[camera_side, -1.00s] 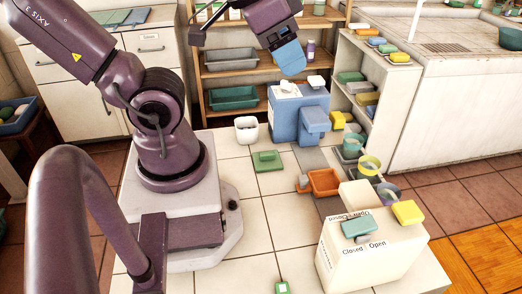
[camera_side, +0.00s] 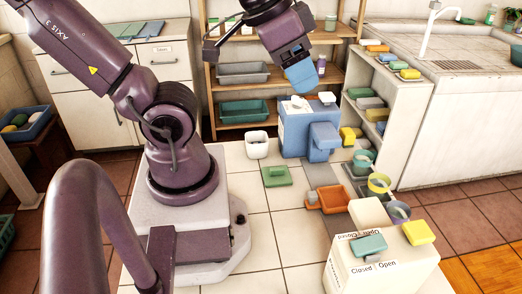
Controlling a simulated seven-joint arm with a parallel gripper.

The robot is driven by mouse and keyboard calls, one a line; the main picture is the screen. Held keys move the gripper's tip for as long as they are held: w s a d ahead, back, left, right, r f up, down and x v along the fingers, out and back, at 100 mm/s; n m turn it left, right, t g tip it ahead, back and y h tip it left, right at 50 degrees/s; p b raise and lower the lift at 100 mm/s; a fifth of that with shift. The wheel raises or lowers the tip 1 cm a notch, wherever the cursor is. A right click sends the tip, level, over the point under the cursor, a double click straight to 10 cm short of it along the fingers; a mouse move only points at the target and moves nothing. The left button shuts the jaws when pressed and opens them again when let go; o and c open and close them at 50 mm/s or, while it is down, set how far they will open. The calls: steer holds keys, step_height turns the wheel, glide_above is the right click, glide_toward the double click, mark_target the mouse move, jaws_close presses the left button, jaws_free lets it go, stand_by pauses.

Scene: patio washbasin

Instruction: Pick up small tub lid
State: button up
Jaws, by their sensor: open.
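A flat green lid with a raised grip (camera_side: 277,176) lies on the pale tiled top, in front of a small open white tub (camera_side: 256,145). I cannot tell for sure that it is the small tub lid. Small white pieces (camera_side: 297,104) lie on top of the blue box (camera_side: 295,132), and a teal lid-like piece (camera_side: 369,245) sits on the cream box. My gripper (camera_side: 302,84), with a blue end, hangs above the blue box, pointing down, apart from the green lid. It is open, and nothing shows held in it.
An orange tray (camera_side: 327,200) and several small cups stand right of the green lid. A shelf unit (camera_side: 404,105) with coloured blocks bounds the right. Tiles left of the orange tray are clear.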

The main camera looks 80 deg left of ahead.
stand_by(0.4)
steer(key=o, duration=0.9)
steer(key=shift+c, duration=0.2)
steer(key=shift+f, duration=0.1)
